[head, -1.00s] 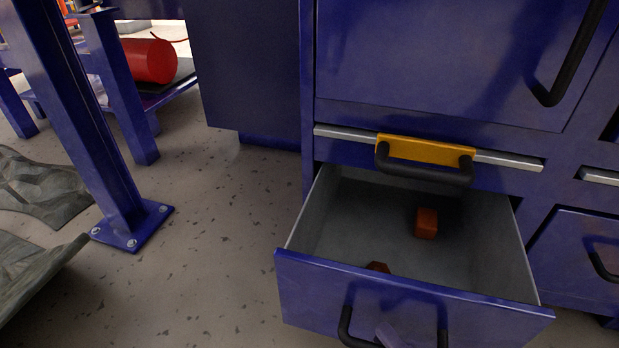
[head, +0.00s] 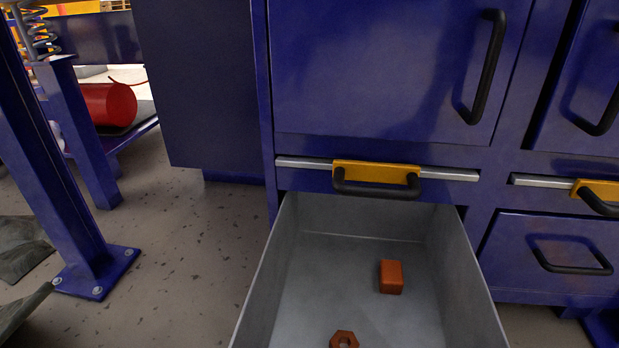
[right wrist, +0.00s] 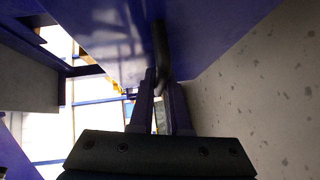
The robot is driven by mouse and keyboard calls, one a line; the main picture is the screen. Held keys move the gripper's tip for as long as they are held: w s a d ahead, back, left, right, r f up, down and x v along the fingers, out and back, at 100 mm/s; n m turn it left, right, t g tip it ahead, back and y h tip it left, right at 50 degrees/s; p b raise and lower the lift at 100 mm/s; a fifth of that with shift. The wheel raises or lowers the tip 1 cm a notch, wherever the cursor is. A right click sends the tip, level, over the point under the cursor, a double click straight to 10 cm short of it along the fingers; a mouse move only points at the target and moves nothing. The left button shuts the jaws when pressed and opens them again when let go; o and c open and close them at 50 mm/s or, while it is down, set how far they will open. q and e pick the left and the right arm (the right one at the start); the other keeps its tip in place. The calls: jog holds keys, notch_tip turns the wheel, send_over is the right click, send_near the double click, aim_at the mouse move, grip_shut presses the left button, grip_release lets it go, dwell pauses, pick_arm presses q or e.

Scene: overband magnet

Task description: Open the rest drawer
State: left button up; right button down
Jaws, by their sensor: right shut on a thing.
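The open drawer (head: 262,290) is grey inside and juts far out of the blue cabinet in the head view. Its front panel is below the picture edge there. An orange block (head: 391,277) and an orange hex nut (head: 344,340) lie on its floor. In the right wrist view my right gripper (right wrist: 159,85) is shut on the black drawer handle (right wrist: 160,45), beside the blue drawer front (right wrist: 110,40). My left gripper is in neither view.
Above the drawer, a yellow bracket with a black handle (head: 376,188) sits on a silver rail. A blue door (head: 390,70) and a closed drawer (head: 510,260) are near. A blue post (head: 55,170) stands at left, with speckled floor (head: 190,260) between.

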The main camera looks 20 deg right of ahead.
jog(key=c, duration=0.9)
grip_release()
jog(key=shift+s+d+r, duration=0.1)
jog(key=shift+s, duration=0.25)
jog(key=p+v, duration=0.1)
jog(key=v, duration=0.8)
jog(key=shift+p, duration=0.35)
